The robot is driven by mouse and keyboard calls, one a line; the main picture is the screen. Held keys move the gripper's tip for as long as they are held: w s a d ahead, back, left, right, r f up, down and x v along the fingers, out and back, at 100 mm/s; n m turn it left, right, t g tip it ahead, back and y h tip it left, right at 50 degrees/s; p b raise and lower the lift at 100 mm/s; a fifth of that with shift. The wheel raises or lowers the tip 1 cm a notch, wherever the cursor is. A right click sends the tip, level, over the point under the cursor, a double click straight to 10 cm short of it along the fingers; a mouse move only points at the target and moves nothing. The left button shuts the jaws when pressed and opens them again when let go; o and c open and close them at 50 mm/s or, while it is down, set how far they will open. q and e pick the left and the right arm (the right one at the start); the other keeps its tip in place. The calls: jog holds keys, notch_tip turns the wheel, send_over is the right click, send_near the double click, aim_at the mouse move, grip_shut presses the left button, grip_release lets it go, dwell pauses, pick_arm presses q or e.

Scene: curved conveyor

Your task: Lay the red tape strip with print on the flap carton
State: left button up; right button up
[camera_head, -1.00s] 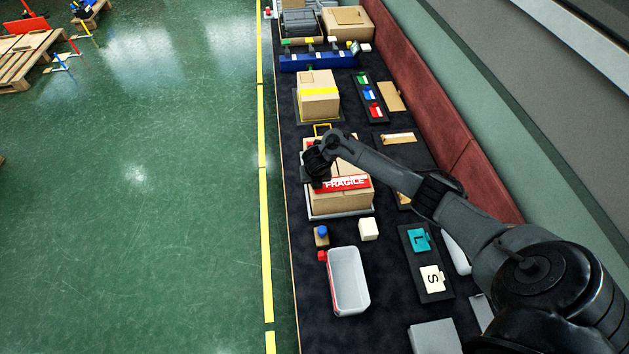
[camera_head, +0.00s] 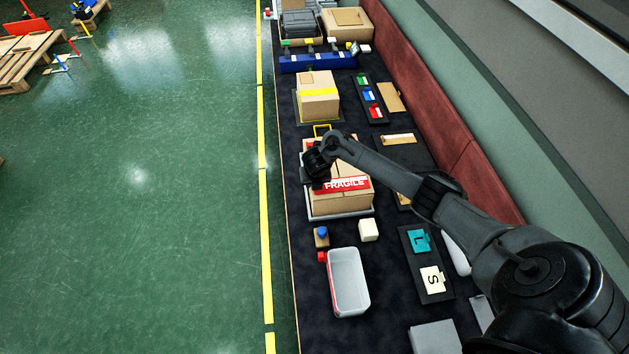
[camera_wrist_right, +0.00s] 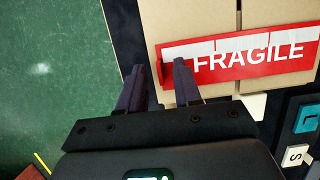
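The flap carton (camera_head: 350,204) is brown and sits on a pale tray in the head view. The red tape strip (camera_head: 345,184) with white FRAGILE print lies across the carton's top near its front side. In the right wrist view the strip (camera_wrist_right: 245,62) looks flat over the carton (camera_wrist_right: 190,18) and its centre seam, with its left end near my fingertips. My right gripper (camera_wrist_right: 160,72) is open, its two fingers apart at that left end. In the head view the right gripper (camera_head: 317,174) is dark and partly hides the carton's left side. My left gripper is not in view.
A grey bin (camera_head: 349,282), a white cube (camera_head: 368,229) and a small brown block with a blue top (camera_head: 321,236) stand in front. A yellow-taped carton (camera_head: 318,97) stands behind. A panel with L and S cards (camera_head: 425,262) lies to the right.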

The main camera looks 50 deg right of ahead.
jog(key=p+v, duration=0.3)
jog(key=v, duration=0.7)
jog(key=shift+s+r, duration=0.15)
jog(key=shift+r, duration=0.2)
jog(key=s+a+f+m+t+y, duration=0.1)
jog(key=s+a+f+m+t, duration=0.3)
jog(key=a, duration=0.6)
jog(key=s+a+m+g+y, duration=0.1)
jog(key=s+a+m, duration=0.3)
jog(key=a, duration=0.7)
jog(key=s+a+r+m+g, duration=0.1)
jog(key=s+r+m, duration=0.3)
jog(key=s+m, duration=0.45)
jog(key=s+a+r+m+g, duration=0.1)
jog(key=s+a+r+m, duration=0.15)
jog(key=s+m, duration=0.6)
notch_tip(320, 180, up, 16)
jog(key=w+p, duration=0.1)
jog(key=p, duration=1.4)
jog(key=shift+w+d+y+p, duration=0.2)
jog(key=shift+d+y+p, duration=0.15)
jog(key=shift+d, duration=0.1)
